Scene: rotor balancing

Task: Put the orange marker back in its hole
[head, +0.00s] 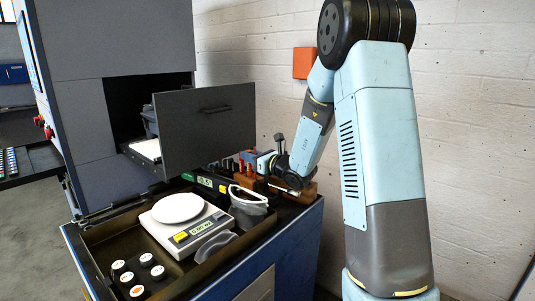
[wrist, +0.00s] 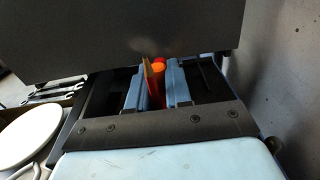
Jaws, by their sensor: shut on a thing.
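My gripper (wrist: 153,88) is shut on the orange marker; in the wrist view the marker's orange end (wrist: 160,68) shows between the two pale blue fingers. A red and yellow strip lies right beside it there, and I cannot tell what it is. In the head view my gripper (head: 262,161) is low over the back right of the bench, close to a brown block (head: 304,194). The hole is not visible; the arm and wrist hide part of that area.
An open dark drawer front (head: 206,128) stands left of my gripper and fills the top of the wrist view. Several black, white-topped knobs (head: 145,259) sit front left. A wall is on the right.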

